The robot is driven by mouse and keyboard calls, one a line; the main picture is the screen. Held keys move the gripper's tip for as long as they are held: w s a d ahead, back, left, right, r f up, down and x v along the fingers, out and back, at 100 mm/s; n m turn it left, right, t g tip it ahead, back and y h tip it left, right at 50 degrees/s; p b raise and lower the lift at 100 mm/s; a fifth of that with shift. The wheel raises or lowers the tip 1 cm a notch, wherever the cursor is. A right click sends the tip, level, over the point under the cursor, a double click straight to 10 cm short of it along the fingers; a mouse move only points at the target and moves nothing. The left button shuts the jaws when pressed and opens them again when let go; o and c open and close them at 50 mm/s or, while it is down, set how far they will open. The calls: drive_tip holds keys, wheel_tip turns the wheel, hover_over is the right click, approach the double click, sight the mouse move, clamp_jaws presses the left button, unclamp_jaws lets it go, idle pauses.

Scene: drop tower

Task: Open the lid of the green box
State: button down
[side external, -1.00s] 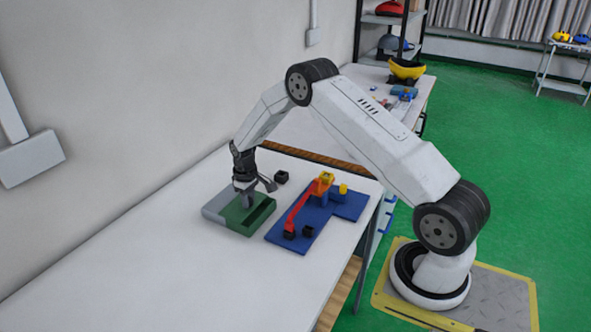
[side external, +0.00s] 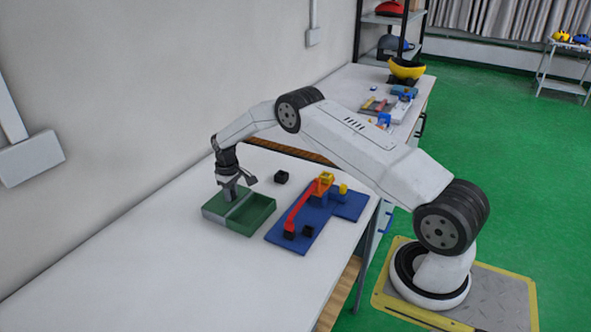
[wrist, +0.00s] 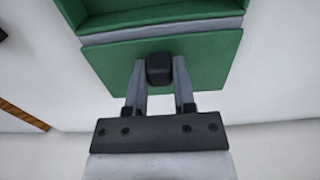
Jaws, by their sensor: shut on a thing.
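The green box (side external: 262,213) stands on the white table, its right-hand compartment uncovered and open at the top. The flat green lid (side external: 215,206) lies to the left of that compartment, with a grey strip (side external: 238,210) showing between them. In the wrist view the lid (wrist: 205,72) carries a black knob (wrist: 160,74), and the open compartment (wrist: 150,16) is at the top edge. My gripper (side external: 228,193) is over the lid, its two fingers (wrist: 160,64) shut on the black knob from both sides.
To the right of the box lies a blue base (side external: 318,222) with a red arm (side external: 302,208) and yellow parts. A small black block (side external: 281,177) stands behind the box. The white table (side external: 130,260) is clear at the front left.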

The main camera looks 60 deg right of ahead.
drive_tip(key=shift+d, duration=0.1)
drive_tip(key=shift+c, duration=2.2)
unclamp_jaws()
drive_tip(key=shift+r, duration=0.1)
drive_tip(key=shift+r, duration=3.85)
